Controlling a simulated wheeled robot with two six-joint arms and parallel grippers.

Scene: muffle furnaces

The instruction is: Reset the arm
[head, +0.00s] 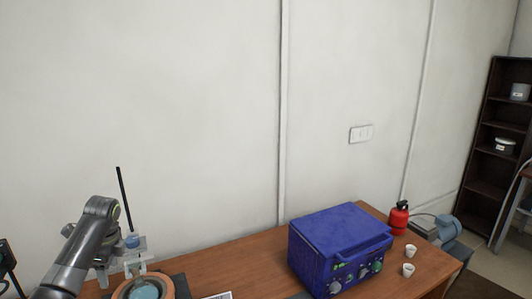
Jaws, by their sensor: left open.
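My left arm comes in from the lower left, bent at a dark grey joint. Its gripper (135,268) is open at the lower left, above or beside a round brown-rimmed vessel (168,289) with a pale blue inside. Whether the fingers touch the vessel I cannot tell. The picture's bottom edge cuts the vessel off. My right gripper is not in view.
A blue furnace box (335,241) with knobs stands on the wooden table (243,262). Two small white cups (408,269) and a red bottle (398,217) are to its right. A dark shelf (488,160) stands at far right. The wall is behind.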

